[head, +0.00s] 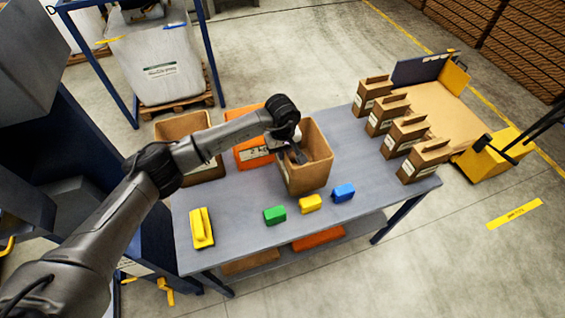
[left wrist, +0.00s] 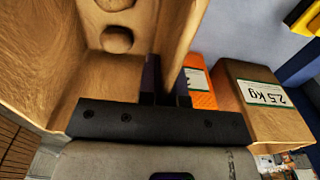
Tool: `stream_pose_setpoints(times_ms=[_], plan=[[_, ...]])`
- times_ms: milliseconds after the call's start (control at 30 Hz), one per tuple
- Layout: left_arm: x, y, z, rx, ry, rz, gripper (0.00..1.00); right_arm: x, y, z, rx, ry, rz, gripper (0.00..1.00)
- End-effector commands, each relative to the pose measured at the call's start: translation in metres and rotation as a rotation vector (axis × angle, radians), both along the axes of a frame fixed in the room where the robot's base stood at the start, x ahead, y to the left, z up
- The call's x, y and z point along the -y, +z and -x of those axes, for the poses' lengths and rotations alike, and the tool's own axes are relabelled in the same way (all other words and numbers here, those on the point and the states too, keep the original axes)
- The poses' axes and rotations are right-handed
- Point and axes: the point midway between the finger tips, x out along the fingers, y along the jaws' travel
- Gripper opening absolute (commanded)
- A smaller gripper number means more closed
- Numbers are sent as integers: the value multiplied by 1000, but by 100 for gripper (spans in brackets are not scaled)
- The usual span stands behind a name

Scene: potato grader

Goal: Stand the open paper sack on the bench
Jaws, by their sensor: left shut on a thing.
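The open brown paper sack (head: 312,172) is upright over the middle of the bench (head: 240,205), mouth up. Whether its base touches the bench top is hard to tell. My left gripper (head: 297,153) reaches it from the left, at its rim. In the left wrist view the gripper (left wrist: 166,88) is shut on the sack's wall, with one finger on each side. The sack's inside (left wrist: 40,50) shows at the left of that view, with two round brown shapes in it. My right gripper is not in view.
Several closed sacks (head: 408,133) line the right side. Yellow (head: 201,228), green (head: 274,214) and blue (head: 343,192) items lie along the front. Bench between is clear.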

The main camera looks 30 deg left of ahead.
Motion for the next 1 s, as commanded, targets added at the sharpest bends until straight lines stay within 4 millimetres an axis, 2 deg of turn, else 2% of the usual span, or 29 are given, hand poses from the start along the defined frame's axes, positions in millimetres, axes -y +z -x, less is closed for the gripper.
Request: stream_pose_setpoints(times_ms=[100, 367, 700, 1000], plan=[[0, -14, 0, 1, 1, 1, 0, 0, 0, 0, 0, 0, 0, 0], [0, -24, -1, 2, 0, 1, 0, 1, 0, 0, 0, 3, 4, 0], [0, -62, 0, 1, 1, 1, 0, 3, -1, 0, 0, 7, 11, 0], [0, -63, -1, 2, 0, 1, 0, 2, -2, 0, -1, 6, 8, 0]])
